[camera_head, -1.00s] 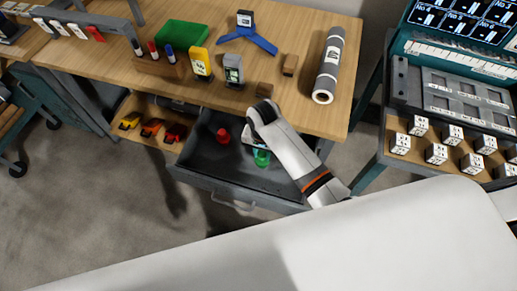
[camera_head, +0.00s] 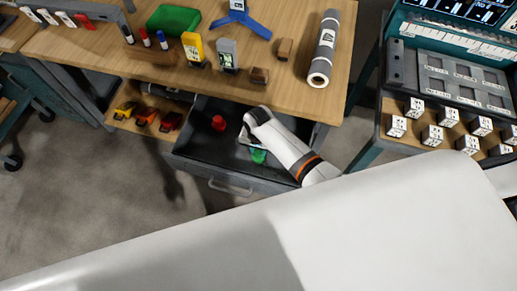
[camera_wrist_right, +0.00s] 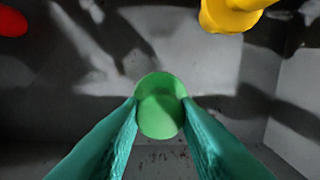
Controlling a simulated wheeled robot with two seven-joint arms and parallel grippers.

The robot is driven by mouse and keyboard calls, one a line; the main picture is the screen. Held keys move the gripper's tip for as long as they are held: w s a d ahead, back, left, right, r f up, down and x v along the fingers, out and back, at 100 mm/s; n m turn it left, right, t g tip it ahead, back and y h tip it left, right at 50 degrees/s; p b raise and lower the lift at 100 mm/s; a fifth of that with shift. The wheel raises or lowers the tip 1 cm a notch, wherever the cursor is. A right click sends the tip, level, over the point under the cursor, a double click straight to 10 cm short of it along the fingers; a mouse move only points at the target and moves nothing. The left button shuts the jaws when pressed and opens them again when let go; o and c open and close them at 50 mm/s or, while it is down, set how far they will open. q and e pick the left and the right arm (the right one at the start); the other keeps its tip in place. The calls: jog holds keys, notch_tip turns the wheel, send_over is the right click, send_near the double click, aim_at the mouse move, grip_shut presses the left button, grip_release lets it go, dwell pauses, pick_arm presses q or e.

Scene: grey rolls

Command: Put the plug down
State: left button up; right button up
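The green plug (camera_head: 258,156) is inside the open drawer (camera_head: 200,157), partly hidden by my right arm in the head view. My right gripper (camera_wrist_right: 160,103) has its teal fingers against both sides of the green plug (camera_wrist_right: 160,112), whose round end faces the wrist camera. I cannot tell whether the plug touches the drawer floor. A red plug (camera_head: 218,123) stands in the drawer to the left. A yellow plug (camera_wrist_right: 228,14) shows at the upper right of the wrist view. My left gripper is not in view.
The wooden table (camera_head: 285,99) is above the drawer and carries blocks, markers, a green box (camera_head: 173,19) and a grey roll (camera_head: 325,48). A low shelf (camera_head: 128,124) with small coloured items is left of the drawer. Drawer walls surround the gripper.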

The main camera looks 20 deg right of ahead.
jog(key=o, duration=0.4)
notch_tip(320, 180, up, 12)
jog(key=shift+r+p, duration=0.1)
jog(key=shift+p, duration=0.2)
